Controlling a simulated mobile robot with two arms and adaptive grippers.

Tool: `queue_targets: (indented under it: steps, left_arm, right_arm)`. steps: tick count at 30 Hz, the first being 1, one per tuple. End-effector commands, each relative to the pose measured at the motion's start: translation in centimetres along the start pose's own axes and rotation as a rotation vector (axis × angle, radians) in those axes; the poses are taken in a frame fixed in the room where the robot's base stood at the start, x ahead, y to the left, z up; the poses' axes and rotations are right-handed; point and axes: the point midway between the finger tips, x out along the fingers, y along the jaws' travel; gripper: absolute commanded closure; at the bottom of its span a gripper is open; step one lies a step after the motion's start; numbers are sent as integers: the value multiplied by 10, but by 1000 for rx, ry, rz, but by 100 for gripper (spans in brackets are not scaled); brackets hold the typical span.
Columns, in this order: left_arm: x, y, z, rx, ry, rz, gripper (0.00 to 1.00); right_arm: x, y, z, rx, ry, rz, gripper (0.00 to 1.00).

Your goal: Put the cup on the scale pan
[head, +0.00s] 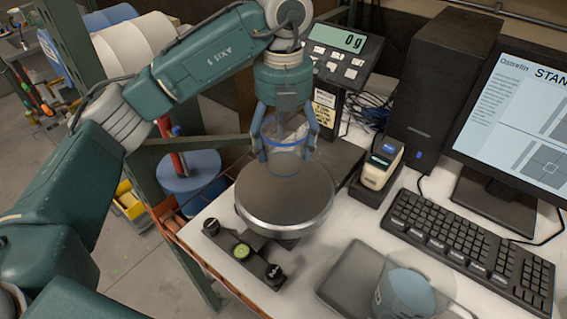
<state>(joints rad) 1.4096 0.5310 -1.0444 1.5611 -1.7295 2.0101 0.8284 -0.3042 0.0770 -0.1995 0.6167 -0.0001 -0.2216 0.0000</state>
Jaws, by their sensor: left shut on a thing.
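A clear, see-through cup (284,163) hangs upright between the fingers of my left gripper (284,138), which is shut on it. The round grey scale pan (288,205) lies just below and in front of the cup. In this view the cup overlaps the far part of the pan; I cannot tell for sure whether its base touches. The scale display (348,41) behind reads 0 g. My right gripper is not in view.
A keyboard (465,243), a monitor (520,110), a black computer tower (440,85) and a small label device (381,163) stand to the right. A green post stands left of the table.

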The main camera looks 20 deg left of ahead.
Motion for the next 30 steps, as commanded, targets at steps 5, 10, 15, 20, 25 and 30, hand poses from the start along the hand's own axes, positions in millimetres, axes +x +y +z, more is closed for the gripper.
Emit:
queue_targets:
  steps: [5,10,15,20,25,30]
  left_arm:
    - [23,0,0,1,1,0,39]
    - [35,0,-1,2,1,-1,39]
    - [58,0,-1,1,2,0,39]
    - [65,0,0,2,-2,0,39]
    - [66,0,0,2,-2,0,39]
    - [67,0,0,2,-2,0,7]
  right_arm:
    - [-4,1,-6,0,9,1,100]
    - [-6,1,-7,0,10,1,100]
    - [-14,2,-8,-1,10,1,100]
    - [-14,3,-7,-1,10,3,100]
    - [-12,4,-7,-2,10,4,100]
    - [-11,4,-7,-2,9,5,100]
